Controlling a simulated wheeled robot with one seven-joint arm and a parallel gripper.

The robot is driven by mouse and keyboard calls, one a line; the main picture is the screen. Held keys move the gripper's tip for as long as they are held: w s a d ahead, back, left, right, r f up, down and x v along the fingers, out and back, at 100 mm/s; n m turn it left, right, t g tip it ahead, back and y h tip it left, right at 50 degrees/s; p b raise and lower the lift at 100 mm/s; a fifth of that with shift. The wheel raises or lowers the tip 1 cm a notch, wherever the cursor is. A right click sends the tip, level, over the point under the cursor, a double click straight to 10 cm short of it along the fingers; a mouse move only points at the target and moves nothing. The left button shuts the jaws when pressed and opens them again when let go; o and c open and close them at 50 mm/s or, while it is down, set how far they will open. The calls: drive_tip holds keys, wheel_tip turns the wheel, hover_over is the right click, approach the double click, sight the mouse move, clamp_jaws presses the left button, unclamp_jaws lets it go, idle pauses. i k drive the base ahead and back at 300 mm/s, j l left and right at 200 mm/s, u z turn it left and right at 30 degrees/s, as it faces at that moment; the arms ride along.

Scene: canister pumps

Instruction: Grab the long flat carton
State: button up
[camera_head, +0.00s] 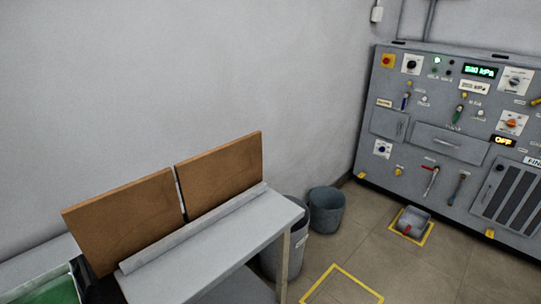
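Two brown flat boards or cartons (125,218) and (222,172) stand on edge, tilted back, on a grey bench (222,236) in front of the wall. A narrow pale strip separates them. A long low grey ledge runs along their front lower edge. They look like cardboard or wood; I cannot tell which, nor whether either is the long flat carton. No other carton-like thing shows. My gripper is not in view.
Two grey bins (326,211) stand right of the bench, one partly hidden by it. A green-surfaced thing (50,288) is cut off at lower left. A control cabinet (448,190) stands at right. Yellow-marked floor (343,286) lies in front; a pedal-like box (412,222) sits before the cabinet.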

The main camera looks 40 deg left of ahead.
sight(207, 180)
drive_tip(key=i+u, duration=0.3)
drive_tip(key=i+l+u, duration=0.25)
drive_tip(key=i, duration=0.25)
drive_tip(key=i+l+u, duration=0.1)
drive_tip(key=i+u, duration=0.5)
drive_tip(key=u, duration=0.15)
drive_tip(key=i+l+u, duration=0.2)
drive_tip(key=u, duration=0.3)
drive_tip(key=i+l+u, duration=0.25)
drive_tip(key=u, duration=0.2)
drive_tip(key=i+l+u, duration=0.25)
drive_tip(key=u, duration=0.2)
drive_tip(key=l, duration=0.1)
